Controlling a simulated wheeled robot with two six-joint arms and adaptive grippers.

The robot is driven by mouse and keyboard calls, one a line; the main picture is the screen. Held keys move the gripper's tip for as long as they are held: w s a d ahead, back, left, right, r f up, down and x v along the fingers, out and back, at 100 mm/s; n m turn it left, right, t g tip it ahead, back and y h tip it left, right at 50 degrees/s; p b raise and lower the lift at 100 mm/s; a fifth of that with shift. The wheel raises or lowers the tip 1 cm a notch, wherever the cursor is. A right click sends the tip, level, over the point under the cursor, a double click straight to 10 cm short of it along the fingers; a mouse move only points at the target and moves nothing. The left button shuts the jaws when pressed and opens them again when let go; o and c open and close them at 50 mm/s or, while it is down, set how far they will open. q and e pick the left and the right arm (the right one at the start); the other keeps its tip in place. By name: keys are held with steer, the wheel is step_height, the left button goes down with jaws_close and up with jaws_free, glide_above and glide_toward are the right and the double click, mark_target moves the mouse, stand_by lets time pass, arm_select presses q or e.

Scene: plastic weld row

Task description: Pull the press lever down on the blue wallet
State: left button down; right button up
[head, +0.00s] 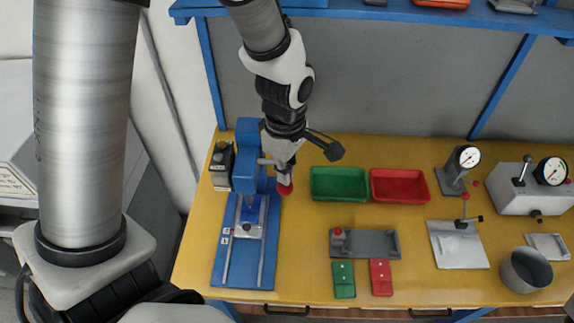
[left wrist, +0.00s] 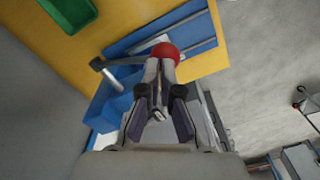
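A blue press (head: 249,172) stands at the left end of the yellow bench on a blue base plate (head: 222,268) with rails. Its lever (head: 264,161) ends in a red ball knob (head: 285,189), which shows in the left wrist view (left wrist: 166,52). My left gripper (head: 285,178) reaches down to the knob; its fingers (left wrist: 161,66) are drawn close together there, with the knob at their tips. The lever's dark arm (left wrist: 122,62) runs to the knob from the left in the wrist view. A pale grey fixture (head: 247,231) sits on the rails below the press head. I cannot make out a separate blue wallet.
A green tray (head: 339,184) and a red tray (head: 399,186) lie right of the lever. A grey fixture (head: 376,243), a green piece (head: 343,279) and a red piece (head: 381,277) lie in front. Gauges and a grey cup (head: 526,271) stand farther right. A blue shelf (head: 400,14) is behind.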

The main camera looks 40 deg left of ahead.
mark_target(284, 188)
arm_select(q)
steer(key=shift+f, duration=0.1)
steer(key=shift+s+d+f+b, duration=0.2)
steer(key=shift+s+f+b, duration=0.2)
steer(key=shift+f, duration=0.3)
steer(key=shift+s+d+f+b, duration=0.2)
steer(key=shift+s+f+b, duration=0.15)
steer(key=shift+f, duration=0.35)
steer(key=shift+s+d+f+b, duration=0.1)
steer(key=shift+s+f+b, duration=0.05)
steer(key=shift+f+b, duration=0.3)
steer(key=shift+s+d+f+b, duration=0.15)
steer(key=shift+s+f+b, duration=0.1)
steer(key=shift+f, duration=0.35)
steer(key=shift+s+d+f+b, duration=0.1)
steer(key=shift+f+b, duration=0.25)
steer(key=shift+f, duration=0.15)
steer(key=shift+f, duration=0.1)
